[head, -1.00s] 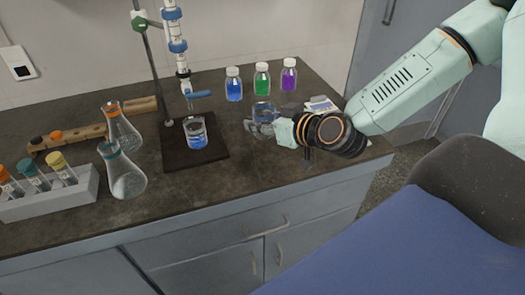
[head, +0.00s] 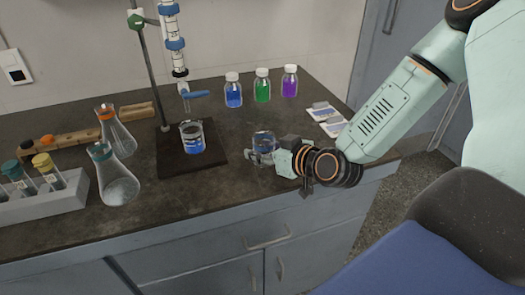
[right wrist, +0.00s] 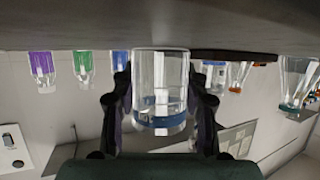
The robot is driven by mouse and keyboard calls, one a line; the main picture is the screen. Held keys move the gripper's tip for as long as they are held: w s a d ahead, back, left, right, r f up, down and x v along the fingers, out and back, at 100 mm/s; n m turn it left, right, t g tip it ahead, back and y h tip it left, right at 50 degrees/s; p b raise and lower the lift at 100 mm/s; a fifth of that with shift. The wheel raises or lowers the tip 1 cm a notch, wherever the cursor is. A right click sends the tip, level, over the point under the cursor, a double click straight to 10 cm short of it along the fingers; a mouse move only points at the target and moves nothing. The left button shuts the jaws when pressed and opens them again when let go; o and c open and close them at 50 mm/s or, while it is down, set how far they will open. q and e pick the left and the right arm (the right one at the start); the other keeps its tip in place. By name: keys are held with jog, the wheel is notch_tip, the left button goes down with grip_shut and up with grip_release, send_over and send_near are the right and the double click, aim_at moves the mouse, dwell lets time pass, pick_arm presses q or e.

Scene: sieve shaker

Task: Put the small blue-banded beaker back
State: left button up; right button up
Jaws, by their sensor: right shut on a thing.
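The small clear beaker with a blue band (head: 263,141) is near the front of the bench, right of the dark stand base. My right gripper (head: 261,156) is shut on it from the right. In the right wrist view, which is upside down, the beaker (right wrist: 160,88) sits between both fingers, its blue band close to the palm side. It looks upright and empty. I cannot tell whether its base touches the bench. My left gripper is not in view.
Another beaker with blue liquid (head: 192,138) stands on the dark stand base (head: 170,165) under a burette (head: 175,50). Blue (head: 233,91), green (head: 262,87) and purple (head: 290,82) bottles stand behind. Two flasks are at left. Pale cards (head: 325,115) lie at right. The bench front between is clear.

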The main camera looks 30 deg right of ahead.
jog(key=shift+s+f, duration=0.15)
jog(key=o, duration=1.2)
jog(key=shift+w+f, duration=0.1)
jog(key=shift+w, duration=0.1)
jog(key=shift+s, duration=0.1)
